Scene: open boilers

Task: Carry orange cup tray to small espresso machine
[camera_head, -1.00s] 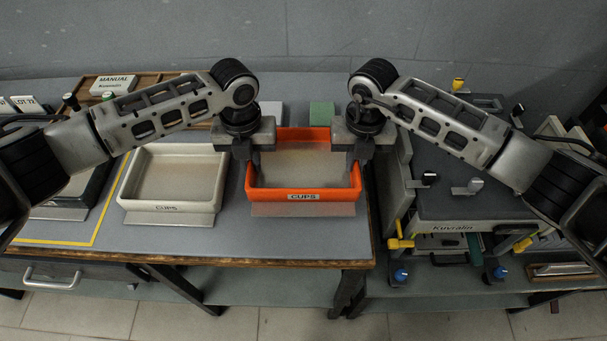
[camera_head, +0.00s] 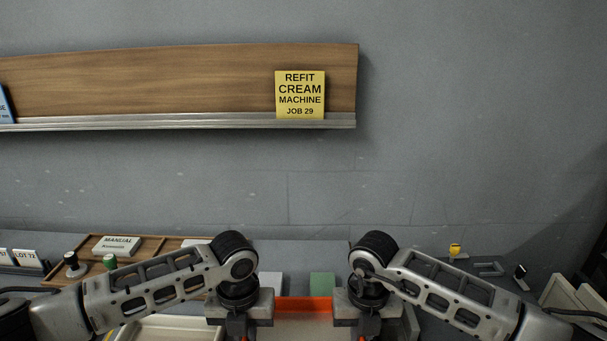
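The orange cup tray (camera_head: 303,306) shows only by its far wall at the bottom edge of the head view; the rest is cut off. My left gripper (camera_head: 241,335) is at the tray's left side and my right gripper (camera_head: 364,335) at its right side. Both fingertips are at or below the picture's lower edge, so I cannot tell whether they are shut on the tray's walls. The espresso machine itself is almost wholly out of view; only yellow and black knobs (camera_head: 455,250) show at the right.
A yellow note (camera_head: 300,95) on a wooden wall board reads "REFIT CREAM MACHINE JOB 29". A cream tray (camera_head: 168,328) stands left of the orange one. A green block (camera_head: 322,285) lies behind it. A wooden tray with a "MANUAL" box (camera_head: 117,245) is at the left.

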